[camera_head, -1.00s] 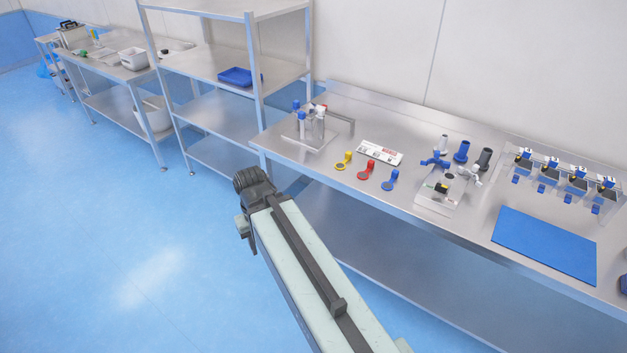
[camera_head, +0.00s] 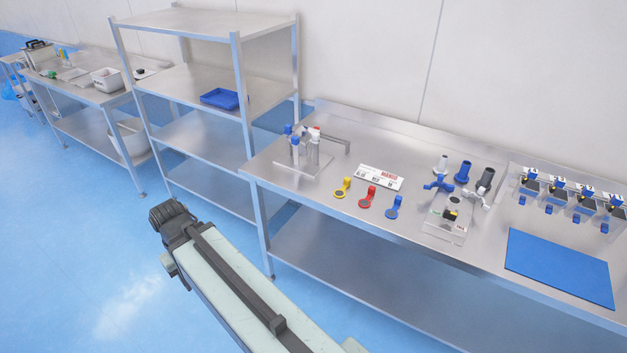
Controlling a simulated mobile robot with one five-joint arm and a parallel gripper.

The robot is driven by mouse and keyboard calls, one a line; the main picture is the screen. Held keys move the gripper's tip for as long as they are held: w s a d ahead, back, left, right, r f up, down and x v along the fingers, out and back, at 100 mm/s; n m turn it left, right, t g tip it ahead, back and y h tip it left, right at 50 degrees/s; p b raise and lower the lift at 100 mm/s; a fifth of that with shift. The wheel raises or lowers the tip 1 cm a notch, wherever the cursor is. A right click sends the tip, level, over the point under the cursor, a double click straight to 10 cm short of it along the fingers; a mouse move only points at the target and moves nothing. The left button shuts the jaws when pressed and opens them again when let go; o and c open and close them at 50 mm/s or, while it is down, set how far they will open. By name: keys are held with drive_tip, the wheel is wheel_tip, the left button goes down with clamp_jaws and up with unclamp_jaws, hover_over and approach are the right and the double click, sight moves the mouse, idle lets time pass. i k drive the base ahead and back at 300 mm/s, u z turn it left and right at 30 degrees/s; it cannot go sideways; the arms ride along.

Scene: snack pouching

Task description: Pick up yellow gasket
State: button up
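The yellow gasket (camera_head: 342,188) lies on the steel table (camera_head: 300,207) near its front edge. It is a ring with a tab and is the leftmost of three similar gaskets. A red gasket (camera_head: 368,196) and a blue gasket (camera_head: 394,207) lie to its right. My arm reaches up from the bottom of the picture, over the floor left of the table. Its dark end (camera_head: 172,222) is well apart from the yellow gasket. I cannot make out the gripper's fingers there.
A white label card (camera_head: 380,177) lies behind the gaskets. A stand with tubes (camera_head: 303,160) is left of them, and a fixture with blue and white handles (camera_head: 447,225) is right. A blue mat (camera_head: 558,266) lies farther right. A tall steel shelf (camera_head: 240,95) stands left of the table.

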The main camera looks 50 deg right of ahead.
sight(340, 193)
drive_tip(key=u, duration=0.05)
drive_tip(key=i, duration=1.75)
drive_tip(key=z, duration=0.85)
drive_tip(key=k, duration=0.65)
drive_tip(key=z, duration=0.25)
drive_tip(key=i, duration=0.65)
drive_tip(key=u, duration=0.15)
